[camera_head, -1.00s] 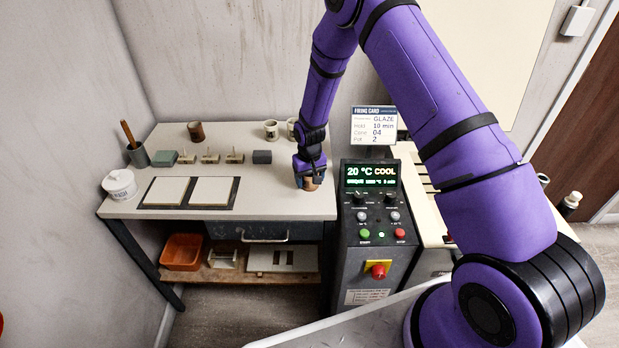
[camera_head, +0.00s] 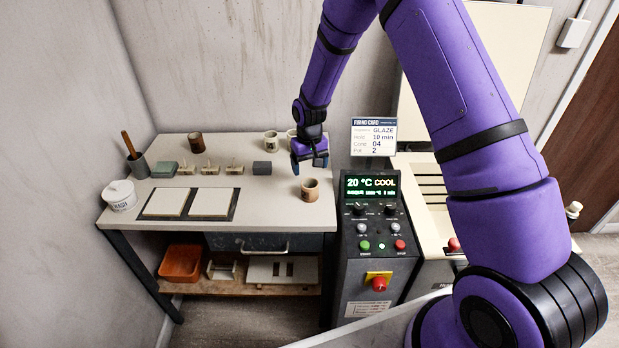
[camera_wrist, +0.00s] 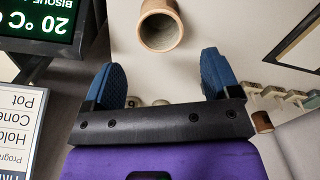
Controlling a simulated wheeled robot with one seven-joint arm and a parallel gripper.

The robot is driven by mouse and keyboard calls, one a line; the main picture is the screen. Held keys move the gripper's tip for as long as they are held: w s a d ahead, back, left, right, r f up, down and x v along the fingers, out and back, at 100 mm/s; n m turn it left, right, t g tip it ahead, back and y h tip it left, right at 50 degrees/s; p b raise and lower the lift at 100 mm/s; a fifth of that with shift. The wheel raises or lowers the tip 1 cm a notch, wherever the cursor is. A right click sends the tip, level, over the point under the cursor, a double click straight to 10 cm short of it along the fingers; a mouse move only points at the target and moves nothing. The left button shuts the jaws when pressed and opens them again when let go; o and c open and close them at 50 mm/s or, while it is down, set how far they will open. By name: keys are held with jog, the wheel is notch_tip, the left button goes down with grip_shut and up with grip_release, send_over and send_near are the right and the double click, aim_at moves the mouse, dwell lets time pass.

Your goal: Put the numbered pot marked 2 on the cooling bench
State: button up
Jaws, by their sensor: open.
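A small tan pot (camera_head: 310,190) stands upright on the right part of the pale bench (camera_head: 262,215), near its right edge. No number can be read on it. It also shows in the wrist view (camera_wrist: 160,25), ahead of the fingers and apart from them. My gripper (camera_head: 309,162) is open and empty, above and just behind this pot; its two blue fingertips show in the wrist view (camera_wrist: 162,78). Two pale pots, one of them (camera_head: 271,140) clear to see and one partly behind my gripper, and a brown pot (camera_head: 196,143) stand at the back of the bench.
The controller (camera_head: 371,225) with a lit screen stands right of the bench, the firing card (camera_head: 374,136) behind it. Two white tiles (camera_head: 211,202), a grey block (camera_head: 262,168), small stamps and a white tub (camera_head: 120,195) occupy the bench's left and middle. The front right bench top is clear.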

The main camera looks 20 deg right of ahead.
jog(key=shift+r, duration=1.25)
jog(key=s+d+r+t, duration=0.1)
jog(key=s+d+r, duration=0.1)
jog(key=s+r, duration=0.8)
jog(key=s+d+r+t, duration=0.2)
jog(key=s+r, duration=0.1)
jog(key=r, duration=1.4)
jog(key=s+d+r+t, duration=0.1)
jog(key=s+r, duration=0.3)
jog(key=s, duration=0.8)
jog(key=s+d+r+t, duration=0.1)
jog(key=s+r, duration=0.3)
jog(key=s, duration=0.9)
jog(key=shift+d+r+m, duration=0.35)
jog(key=shift+d+m, duration=0.05)
jog(key=shift+d, duration=0.15)
